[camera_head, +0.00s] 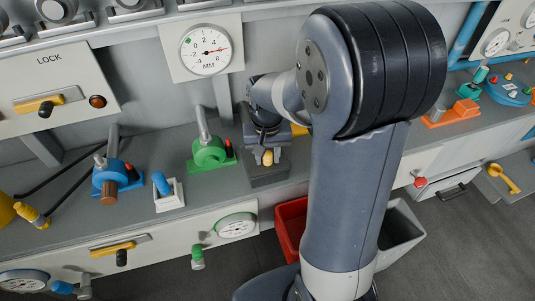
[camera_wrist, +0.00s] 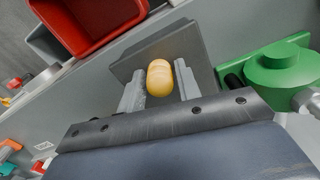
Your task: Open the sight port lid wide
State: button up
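A dark grey square plate, which looks like the sight port lid (camera_wrist: 128,68), lies under my gripper in the wrist view. A rounded yellow-orange knob (camera_wrist: 159,77) stands out from it. My gripper (camera_wrist: 160,84) has one finger on each side of the knob, with narrow gaps showing, so it looks open. In the head view my gripper (camera_head: 266,150) points down at the dark block (camera_head: 268,180), and the yellow knob (camera_head: 267,158) shows between the fingers. The lid looks shut, though my gripper hides part of it.
A green valve (camera_head: 209,153) stands close to the left of the block, and shows at the right in the wrist view (camera_wrist: 275,70). A red bin (camera_head: 290,222) stands below the ledge. A white-based blue switch (camera_head: 168,192) and blue valve (camera_head: 108,176) are farther left.

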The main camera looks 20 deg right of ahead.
grip_shut()
jog(key=shift+r, duration=0.15)
jog(key=p, duration=0.1)
jog(key=r+g+p, duration=0.1)
jog(key=p, duration=0.1)
jog(key=shift+w+r, duration=0.1)
jog(key=shift+w, duration=0.2)
jog(key=g+p, duration=0.1)
jog(key=p, duration=0.1)
jog(key=shift+w+r+p, duration=0.3)
jog(key=shift+r, duration=0.1)
jog(key=g+p, duration=0.1)
jog(key=w+r+g+p, duration=0.1)
jog(key=p, duration=0.1)
jog(key=shift+w+r+g+p, duration=0.15)
jog(key=shift+w+g+p, duration=0.35)
jog(key=shift+g+p, duration=0.4)
